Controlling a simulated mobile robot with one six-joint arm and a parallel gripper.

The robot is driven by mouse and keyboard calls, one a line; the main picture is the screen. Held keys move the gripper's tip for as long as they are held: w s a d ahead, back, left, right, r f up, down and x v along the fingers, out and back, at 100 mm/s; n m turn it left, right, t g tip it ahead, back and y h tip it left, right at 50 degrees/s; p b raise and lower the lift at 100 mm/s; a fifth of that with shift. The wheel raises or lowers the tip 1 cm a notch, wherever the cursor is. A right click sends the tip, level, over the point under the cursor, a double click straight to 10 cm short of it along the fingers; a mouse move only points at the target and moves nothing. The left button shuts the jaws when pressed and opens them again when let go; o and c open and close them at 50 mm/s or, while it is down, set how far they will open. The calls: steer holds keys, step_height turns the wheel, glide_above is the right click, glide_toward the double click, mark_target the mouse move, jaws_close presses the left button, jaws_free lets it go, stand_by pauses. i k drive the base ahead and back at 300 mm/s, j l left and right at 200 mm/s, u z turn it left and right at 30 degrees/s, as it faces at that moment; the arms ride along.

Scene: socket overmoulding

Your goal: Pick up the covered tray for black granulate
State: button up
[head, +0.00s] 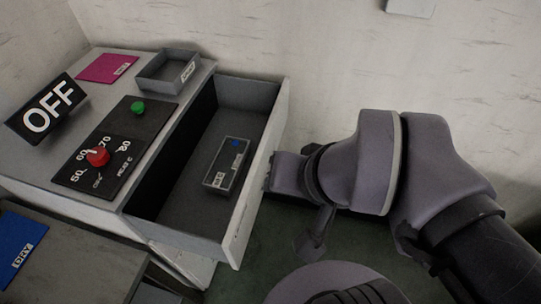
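A small dark box-like tray (227,164) with a pale label and a blue mark lies inside the pulled-out drawer (165,213). I cannot tell from here whether it is covered or what it holds. An open grey tray (150,84) with a white label stands on top of the cabinet; its label is too small to read surely. My gripper (271,178) is at the outer side of the drawer's front panel, near its middle, apart from both trays. Its fingers are mostly hidden, so I cannot tell if they are open or touch the panel.
The cabinet top carries a control panel (90,171) with a red knob (97,157), a green button (137,108), an OFF sign (46,110) and a pink mat (107,68). A blue mat (18,247) lies on a lower grey surface. The drawer's raised walls surround the dark tray.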

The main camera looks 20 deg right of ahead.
mark_target(221, 178)
steer(key=i+l+u, duration=0.25)
steer(key=u, duration=0.2)
steer(key=i+l+u, duration=0.25)
steer(key=l+u, duration=0.25)
steer(key=i+l+u, duration=0.2)
steer(key=u, duration=0.25)
steer(key=l, duration=0.1)
